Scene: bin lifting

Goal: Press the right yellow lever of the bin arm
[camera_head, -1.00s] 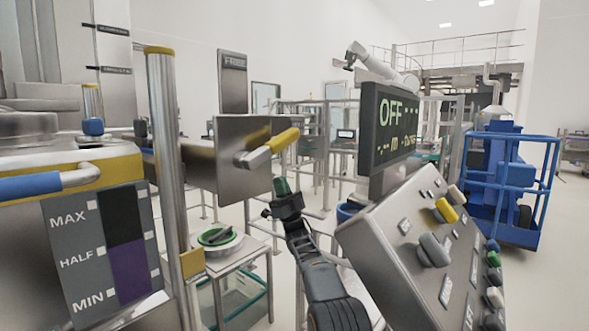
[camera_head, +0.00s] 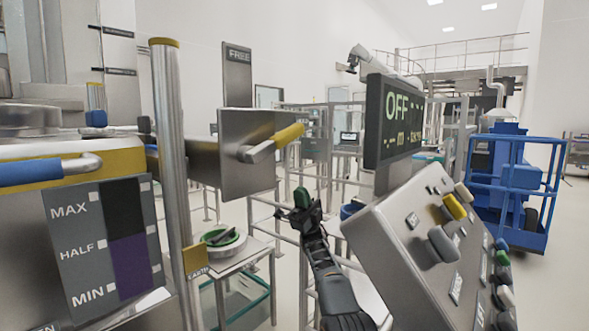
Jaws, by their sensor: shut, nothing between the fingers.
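A yellow-handled lever (camera_head: 287,136) sticks out to the right from a metal plate (camera_head: 240,178) on the bin arm. My gripper (camera_head: 302,199) is shut, with its green fingertips pointing up, below and slightly right of the lever. It appears apart from the lever, with a visible gap between them. No other yellow lever on the plate can be made out.
A tilted control panel (camera_head: 400,235) with knobs and an OFF display (camera_head: 400,115) stand close on the right. A steel post (camera_head: 168,130) and a MAX/HALF/MIN gauge (camera_head: 78,240) are at left. A small table (camera_head: 240,256) is below the plate.

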